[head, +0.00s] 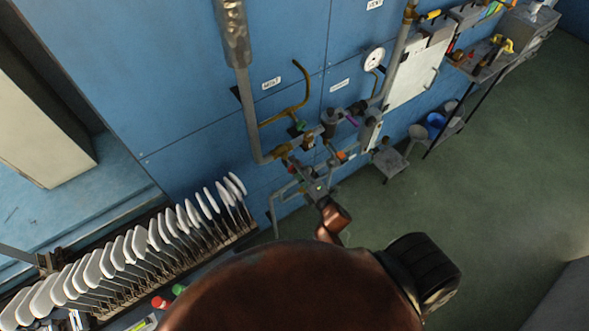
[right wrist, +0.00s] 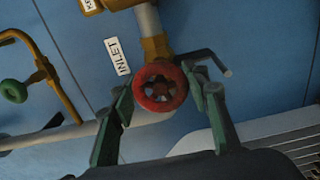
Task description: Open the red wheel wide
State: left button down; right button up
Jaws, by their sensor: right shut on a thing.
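The red wheel (right wrist: 160,86) is a small round handwheel with spokes, on a brass valve fitting below a grey pipe in the right wrist view. My right gripper (right wrist: 162,88) has one green-grey finger on each side of the wheel and is shut on its rim. In the head view my right gripper (head: 318,188) reaches the pipework low on the blue wall. There I cannot make out the red wheel clearly. My left gripper is not in view.
An INLET label (right wrist: 117,57) is beside the pipe. A green handwheel (right wrist: 14,91) sits on a brass pipe to the left. In the head view a row of white sock boards (head: 140,243) stands at lower left, and a gauge (head: 374,59) is above the pipes.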

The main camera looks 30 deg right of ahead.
jog(key=shift+f+n+b, duration=0.15)
jog(key=shift+n+b, duration=0.55)
jog(key=shift+n, duration=0.5)
jog(key=o, duration=1.2)
jog(key=shift+s, duration=0.1)
jog(key=s, duration=0.8)
jog(key=s+d, duration=0.1)
jog(key=s, duration=0.2)
jog(key=shift+s, duration=0.4)
